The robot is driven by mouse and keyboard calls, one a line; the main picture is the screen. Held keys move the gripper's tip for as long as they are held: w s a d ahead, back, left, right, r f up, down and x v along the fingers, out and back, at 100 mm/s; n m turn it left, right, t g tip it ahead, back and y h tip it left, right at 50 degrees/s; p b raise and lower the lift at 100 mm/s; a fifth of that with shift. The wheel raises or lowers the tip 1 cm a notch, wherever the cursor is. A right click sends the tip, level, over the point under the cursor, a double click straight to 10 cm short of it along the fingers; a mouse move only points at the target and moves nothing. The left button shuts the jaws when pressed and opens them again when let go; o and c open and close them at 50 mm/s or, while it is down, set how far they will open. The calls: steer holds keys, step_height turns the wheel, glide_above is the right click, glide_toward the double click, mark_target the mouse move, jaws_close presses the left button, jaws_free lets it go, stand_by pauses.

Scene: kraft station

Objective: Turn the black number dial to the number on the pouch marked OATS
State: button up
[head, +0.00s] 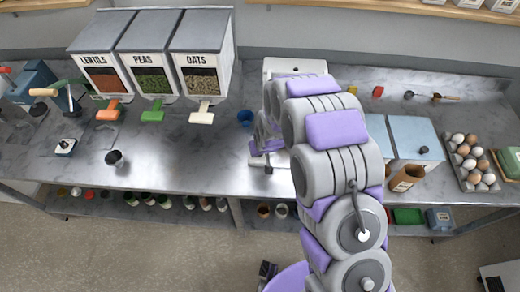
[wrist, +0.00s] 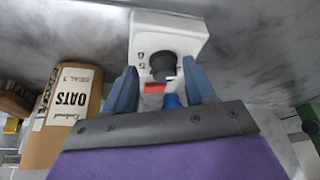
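In the wrist view, the black number dial (wrist: 163,66) is on a white device (wrist: 143,38), with a white pointer mark and small digits beside it. My gripper (wrist: 161,88) is open, its two blue fingers apart on either side below the dial; I see no contact. A brown pouch with a white label reading OATS (wrist: 65,105) stands left of the gripper; any number on it is too small to read. In the head view, my arm hides most of the white device (head: 283,66) and the dial. A red piece (wrist: 154,88) sits just below the dial.
Dispensers marked LENTILS, PEAS and OATS (head: 203,80) stand at the back left of the grey counter (head: 215,155). A blue cup (head: 245,118) is left of my arm. An egg tray (head: 472,162) and a brown container (head: 406,178) are to the right.

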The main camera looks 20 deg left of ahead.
steer(key=shift+a+f, duration=0.1)
steer(key=shift+a, duration=0.3)
steer(key=c, duration=0.6)
steer(key=shift+d, duration=0.1)
steer(key=c, duration=0.3)
